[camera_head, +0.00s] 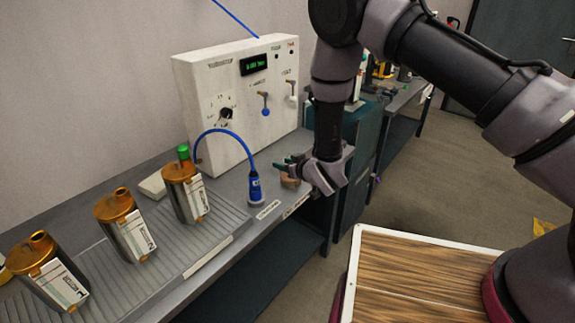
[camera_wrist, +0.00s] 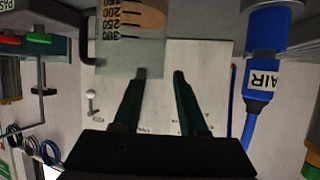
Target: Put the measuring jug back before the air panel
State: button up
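The measuring jug (camera_wrist: 130,60) is a clear vessel with black graduation marks and a dark handle, at the top left of the wrist view. Something orange-brown shows in it. In the head view only a small brownish part of it (camera_head: 289,181) seems to show beside my gripper, which hides the rest. My gripper (camera_wrist: 161,73) is open, with nothing visible between its fingers. The left fingertip overlaps the jug's edge in the picture; I cannot tell whether they touch. The white air panel (camera_head: 230,75) stands at the back of the bench, behind my gripper.
A blue air nozzle (camera_head: 255,186) on a hose stands left of my gripper; it also shows in the wrist view (camera_wrist: 263,75). Steel-and-copper canisters (camera_head: 125,225) stand on the ribbed bench area. A wood-topped tray (camera_head: 430,278) is at the lower right.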

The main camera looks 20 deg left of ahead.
jog(key=v, duration=1.2)
jog(key=w+d+r+m+t+h, duration=0.2)
jog(key=w+d+r+m+h, duration=0.3)
jog(key=w+r, duration=0.55)
jog(key=w+d+r+m, duration=0.2)
jog(key=d+r+m, duration=0.1)
jog(key=d+r, duration=1.1)
jog(key=s+d+r+m+g+h, duration=0.1)
jog(key=s+d+r+m+h, duration=0.1)
jog(key=s+d+r, duration=0.6)
jog(key=s+d+r+m+g+h, duration=0.1)
jog(key=s+d+r+m, duration=0.1)
jog(key=s+d+r, duration=0.6)
jog(key=s+d+m+g, duration=0.1)
jog(key=s+d+m, duration=0.1)
jog(key=s+d, duration=0.2)
jog(key=s, duration=0.3)
jog(key=shift+d+r, duration=0.3)
jog(key=shift+w, duration=0.1)
